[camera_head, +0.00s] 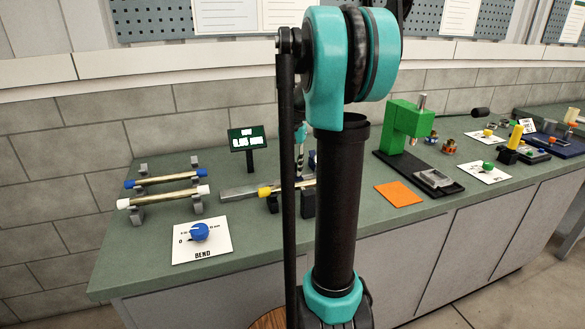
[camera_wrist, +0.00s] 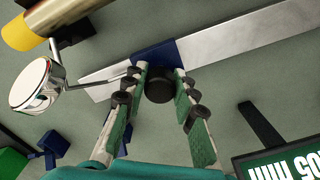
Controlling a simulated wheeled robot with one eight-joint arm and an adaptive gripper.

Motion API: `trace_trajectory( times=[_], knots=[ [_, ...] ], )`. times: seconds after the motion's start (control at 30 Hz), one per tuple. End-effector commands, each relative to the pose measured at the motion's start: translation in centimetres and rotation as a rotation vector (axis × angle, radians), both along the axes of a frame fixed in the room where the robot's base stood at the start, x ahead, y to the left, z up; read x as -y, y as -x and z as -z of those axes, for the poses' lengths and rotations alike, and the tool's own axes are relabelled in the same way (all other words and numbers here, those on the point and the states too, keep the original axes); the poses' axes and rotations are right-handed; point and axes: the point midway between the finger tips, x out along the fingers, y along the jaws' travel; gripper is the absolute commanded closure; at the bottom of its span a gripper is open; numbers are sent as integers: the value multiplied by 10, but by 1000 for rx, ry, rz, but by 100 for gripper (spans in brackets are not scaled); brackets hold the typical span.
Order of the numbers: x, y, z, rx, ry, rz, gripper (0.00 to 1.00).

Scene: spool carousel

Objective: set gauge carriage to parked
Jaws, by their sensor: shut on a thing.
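The gauge carriage (camera_wrist: 156,55) is a blue block on a long silver rail (camera_wrist: 230,43) in the wrist view. A round black knob (camera_wrist: 158,88) stands on its near side. My gripper (camera_wrist: 160,82) has its fingers on both sides of this knob and is shut on it. A round chrome gauge head (camera_wrist: 37,85) on a thin arm sits left of the carriage, close to a rod with a yellow end (camera_wrist: 27,30). In the head view my arm covers much of the carriage area; the rail's left part (camera_head: 238,192) shows.
A gauge display (camera_head: 246,138) stands behind the rail; it also shows in the wrist view (camera_wrist: 280,155). Two rods on supports and a blue BEND knob (camera_head: 200,231) are to the left. A green press (camera_head: 408,128) and an orange mat (camera_head: 399,194) are to the right.

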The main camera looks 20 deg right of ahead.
Motion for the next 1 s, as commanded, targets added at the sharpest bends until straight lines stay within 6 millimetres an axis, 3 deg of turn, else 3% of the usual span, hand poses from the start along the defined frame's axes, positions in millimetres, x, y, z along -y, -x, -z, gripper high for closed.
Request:
trace_trajectory(
  times=[0.23, 0.37, 0.8, 1.0],
  knots=[
    [-3, 0, 0, 0, 0, -1, 100],
    [-17, 0, 0, 0, 0, -3, 100],
    [-124, 0, 0, 0, 0, -7, 100],
    [-160, 0, 0, 0, 0, -4, 100]
  ],
)
